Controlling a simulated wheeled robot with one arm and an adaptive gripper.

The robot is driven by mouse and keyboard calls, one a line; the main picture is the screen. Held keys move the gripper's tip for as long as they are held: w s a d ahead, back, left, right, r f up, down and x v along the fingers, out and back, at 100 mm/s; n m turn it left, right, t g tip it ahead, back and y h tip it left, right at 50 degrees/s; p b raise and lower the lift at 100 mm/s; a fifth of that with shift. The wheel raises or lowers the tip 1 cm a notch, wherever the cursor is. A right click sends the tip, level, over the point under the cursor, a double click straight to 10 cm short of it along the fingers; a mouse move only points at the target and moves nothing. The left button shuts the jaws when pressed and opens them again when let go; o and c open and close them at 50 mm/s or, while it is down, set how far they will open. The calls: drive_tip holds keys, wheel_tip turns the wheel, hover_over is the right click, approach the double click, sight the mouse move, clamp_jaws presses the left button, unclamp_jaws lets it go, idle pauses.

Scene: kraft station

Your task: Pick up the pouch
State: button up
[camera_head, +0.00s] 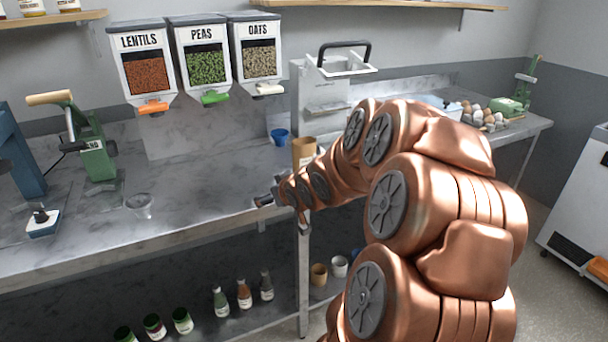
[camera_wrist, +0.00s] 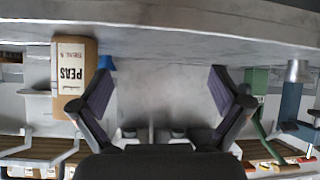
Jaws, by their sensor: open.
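The brown kraft pouch (camera_head: 303,150) stands on the counter behind my arm, its lower part hidden in the head view. In the wrist view, where the counter is at the top, the pouch (camera_wrist: 90,52) shows a white label reading PEAS. It is at the left, beyond the left finger and outside the gap between the fingers. My gripper (camera_wrist: 160,97) is open, with nothing between its fingers. In the head view my gripper (camera_head: 266,198) is small and partly hidden, near the counter's front edge.
A blue cup (camera_head: 280,136) stands beside the pouch. Dispensers for lentils (camera_head: 146,72), peas (camera_head: 206,66) and oats (camera_head: 262,60) hang above. A green press (camera_head: 92,145) and a clear cup (camera_head: 140,204) are at left. A grey unit with a basket (camera_head: 325,90) stands behind. The counter's middle is clear.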

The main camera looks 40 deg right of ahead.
sight(308, 154)
drive_tip(key=d+r+t+b, duration=0.1)
drive_tip(key=d+t, duration=0.1)
drive_tip(key=d, duration=0.2)
drive_tip(key=d+r+m+t+h+b, duration=0.1)
drive_tip(key=d+t, duration=0.1)
drive_tip(key=d, duration=0.3)
drive_tip(key=d+r+t, duration=0.1)
drive_tip(key=d+t, duration=0.1)
drive_tip(key=d, duration=0.2)
drive_tip(key=shift+s+d+h+b, duration=0.15)
drive_tip(key=shift+s+h+b, duration=0.2)
drive_tip(key=shift+h+b, duration=0.05)
drive_tip(key=shift+s+d+r+t, duration=0.1)
drive_tip(key=shift+d+r+t, duration=0.2)
drive_tip(key=shift+t, duration=0.2)
drive_tip(key=shift+d+r+p+x, duration=0.15)
drive_tip(key=shift+p+x, duration=0.35)
drive_tip(key=shift+x, duration=1.4)
drive_tip(key=shift+d+r+p+x, duration=0.1)
drive_tip(key=shift+p+x, duration=0.35)
drive_tip(key=shift+x, duration=1.4)
drive_tip(key=c, duration=1.2)
